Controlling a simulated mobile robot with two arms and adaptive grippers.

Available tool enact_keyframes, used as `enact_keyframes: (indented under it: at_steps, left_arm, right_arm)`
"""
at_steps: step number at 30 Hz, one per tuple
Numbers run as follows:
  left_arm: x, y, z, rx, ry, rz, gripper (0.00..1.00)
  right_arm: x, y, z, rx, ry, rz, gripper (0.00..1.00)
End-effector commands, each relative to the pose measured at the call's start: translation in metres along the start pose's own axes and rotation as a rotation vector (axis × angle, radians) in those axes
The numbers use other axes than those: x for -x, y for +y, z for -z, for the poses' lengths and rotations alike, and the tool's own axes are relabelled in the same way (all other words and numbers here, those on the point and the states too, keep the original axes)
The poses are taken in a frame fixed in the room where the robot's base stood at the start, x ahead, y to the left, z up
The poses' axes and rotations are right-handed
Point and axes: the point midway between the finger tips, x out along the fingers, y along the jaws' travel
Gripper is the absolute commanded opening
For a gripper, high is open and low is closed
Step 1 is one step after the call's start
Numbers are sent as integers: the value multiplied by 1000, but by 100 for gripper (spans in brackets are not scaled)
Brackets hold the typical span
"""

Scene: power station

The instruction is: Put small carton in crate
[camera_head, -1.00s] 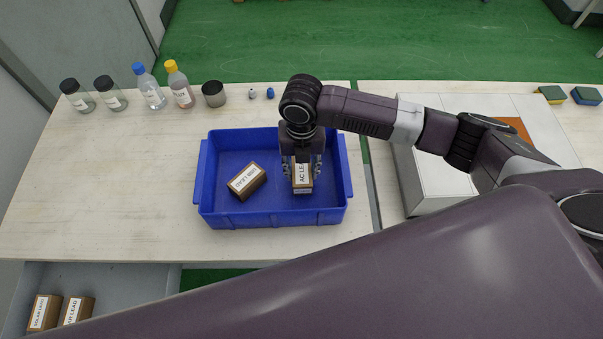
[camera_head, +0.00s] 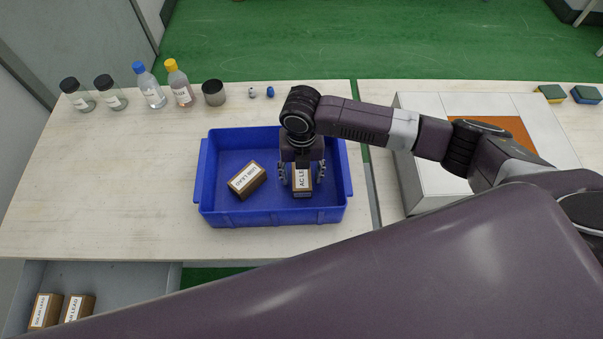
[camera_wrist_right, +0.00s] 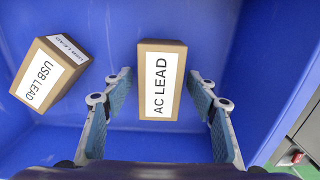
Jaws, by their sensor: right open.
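The blue crate (camera_head: 225,213) stands on the pale table. A small brown carton labelled AC LEAD (camera_head: 302,182) lies inside it on the right. It also shows in the right wrist view (camera_wrist_right: 161,82), between and slightly beyond the fingers. A second carton, labelled USB LEAD (camera_head: 246,180), lies tilted in the crate's left part, and in the wrist view (camera_wrist_right: 48,78) at upper left. My right gripper (camera_head: 302,180) is over the AC LEAD carton with its fingers spread, a gap on each side. My left gripper is not in view.
Two more cartons (camera_head: 60,311) lie in an open grey drawer (camera_head: 120,275) at lower left. Bottles and jars (camera_head: 150,90) and a dark cup (camera_head: 213,93) line the table's back edge. The table left of the crate is clear.

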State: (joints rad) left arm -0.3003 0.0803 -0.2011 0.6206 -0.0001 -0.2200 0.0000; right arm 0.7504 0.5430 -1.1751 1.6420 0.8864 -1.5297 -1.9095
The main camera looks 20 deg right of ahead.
Motion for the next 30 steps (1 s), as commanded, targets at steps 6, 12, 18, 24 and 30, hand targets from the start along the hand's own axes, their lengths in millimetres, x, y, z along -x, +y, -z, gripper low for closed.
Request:
enact_keyframes:
  at_steps: [6,12,18,24,30]
  left_arm:
    - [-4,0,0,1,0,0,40]
    - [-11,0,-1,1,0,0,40]
    - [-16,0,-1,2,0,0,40]
    - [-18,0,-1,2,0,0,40]
    - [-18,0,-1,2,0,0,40]
  right_arm:
    - [22,1,-2,2,-4,-2,53]
    - [66,1,-2,1,-5,-3,53]
    - [103,0,-1,0,-3,-2,53]
    - [121,0,-1,-1,-1,-1,53]
    - [124,0,0,-1,0,0,53]
